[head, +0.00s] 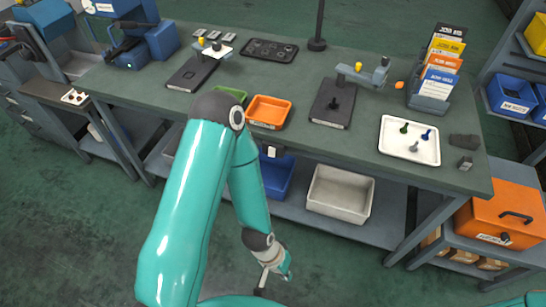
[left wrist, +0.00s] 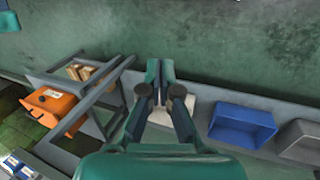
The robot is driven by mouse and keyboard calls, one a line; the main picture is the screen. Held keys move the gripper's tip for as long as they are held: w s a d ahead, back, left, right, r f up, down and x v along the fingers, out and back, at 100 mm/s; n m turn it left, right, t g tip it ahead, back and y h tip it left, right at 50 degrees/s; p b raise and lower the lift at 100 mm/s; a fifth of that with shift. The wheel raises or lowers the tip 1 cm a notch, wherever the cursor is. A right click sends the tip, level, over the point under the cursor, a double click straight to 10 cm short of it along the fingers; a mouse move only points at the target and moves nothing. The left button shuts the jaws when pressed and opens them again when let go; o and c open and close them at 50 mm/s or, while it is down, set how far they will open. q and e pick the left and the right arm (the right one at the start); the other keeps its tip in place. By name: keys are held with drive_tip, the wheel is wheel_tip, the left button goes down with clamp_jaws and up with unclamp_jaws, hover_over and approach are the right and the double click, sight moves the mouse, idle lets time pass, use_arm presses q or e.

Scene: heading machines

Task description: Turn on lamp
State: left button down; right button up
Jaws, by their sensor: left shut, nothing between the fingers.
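A black post (head: 320,22) on a round base stands at the back of the bench and may belong to the lamp. Its top is cut off by the picture edge, so no lamp head or light is seen. A small pale box (head: 273,151) sits at the bench's front edge; I cannot tell if it is a switch. My left gripper (head: 284,268) hangs low in front of the bench, apart from it. In the left wrist view its fingers (left wrist: 160,68) are together and empty. My right gripper is not in view.
The bench (head: 365,65) holds an orange tray (head: 268,111), two dark fixtures, a white tray (head: 410,140) and a card rack. Below are a blue bin (head: 277,175) and a pale bin (head: 340,193). An orange box (head: 500,215) stands at right. Floor in front is clear.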

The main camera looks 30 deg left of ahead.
use_arm(q)
drive_tip(key=w+a+f+n+t+y+b, duration=0.1)
drive_tip(key=w+a+n+t+y+b, duration=0.1)
drive_tip(key=w+a+n+t+b, duration=0.55)
drive_tip(key=w+a+f+n+t+y+b, duration=0.15)
drive_tip(key=w+a+b, duration=0.25)
drive_tip(key=w+b, duration=0.75)
drive_tip(key=s+a+r+n+t+y+b, duration=0.4)
drive_tip(key=a+r+n+t+b, duration=0.2)
drive_tip(key=b, duration=1.4)
drive_tip(key=a+r+n, duration=0.2)
drive_tip(key=a+n, duration=0.1)
drive_tip(key=shift+s+a+r+n, duration=0.3)
drive_tip(key=shift+r+n, duration=0.05)
drive_tip(key=shift+n, duration=0.05)
drive_tip(key=shift+y, duration=0.25)
